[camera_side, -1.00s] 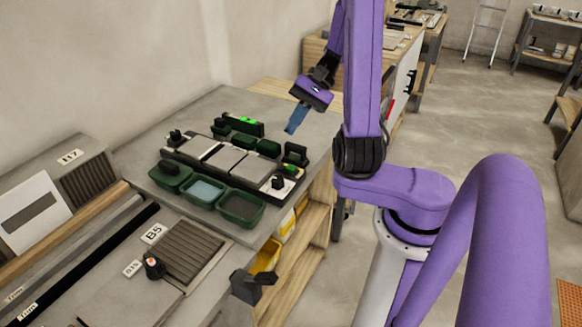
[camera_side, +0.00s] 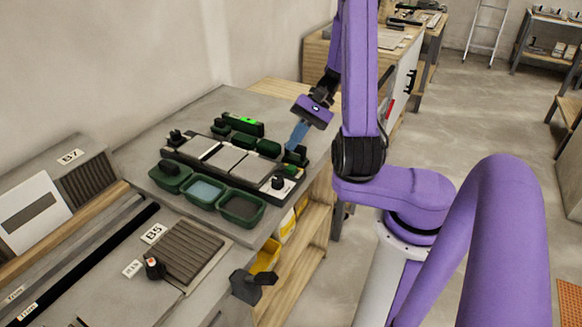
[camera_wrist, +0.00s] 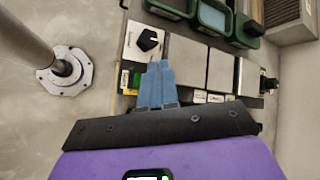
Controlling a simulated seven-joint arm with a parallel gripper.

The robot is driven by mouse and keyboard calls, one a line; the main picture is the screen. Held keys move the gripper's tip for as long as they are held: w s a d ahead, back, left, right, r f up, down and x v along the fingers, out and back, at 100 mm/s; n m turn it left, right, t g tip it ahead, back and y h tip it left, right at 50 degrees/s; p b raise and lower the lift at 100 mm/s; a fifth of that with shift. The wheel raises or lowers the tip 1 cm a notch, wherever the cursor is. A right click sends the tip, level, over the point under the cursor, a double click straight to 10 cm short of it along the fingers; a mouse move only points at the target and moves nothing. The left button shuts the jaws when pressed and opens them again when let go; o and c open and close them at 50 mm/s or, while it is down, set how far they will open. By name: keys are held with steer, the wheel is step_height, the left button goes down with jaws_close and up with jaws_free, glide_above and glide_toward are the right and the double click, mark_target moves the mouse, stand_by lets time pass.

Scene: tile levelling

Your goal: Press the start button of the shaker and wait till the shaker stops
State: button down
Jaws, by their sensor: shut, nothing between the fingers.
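The shaker (camera_side: 210,168), a long dark unit with pale square plates on top, stands on the grey table. At its right end is a light panel with a black knob (camera_side: 279,182); this knob also shows in the wrist view (camera_wrist: 149,40). A small green patch (camera_wrist: 136,82) shows beside my fingers in the wrist view; I cannot tell whether it is the start button. My gripper (camera_side: 291,149) is shut and empty, its blue fingers pointing down at the shaker's right end. In the wrist view the fingertips (camera_wrist: 159,64) lie just below the knob. Contact cannot be told.
Green bins (camera_side: 242,207) line the shaker's front side. Behind it lies a dark bar with a lit green display (camera_side: 246,121). A ribbed grey block labelled B5 (camera_side: 190,249) is at the front left. The table's back corner is clear.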

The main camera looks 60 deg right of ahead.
mark_target(291, 169)
steer(key=shift+f, duration=1.95)
steer(key=shift+f, duration=0.1)
stand_by(0.5)
steer(key=shift+f, duration=0.3)
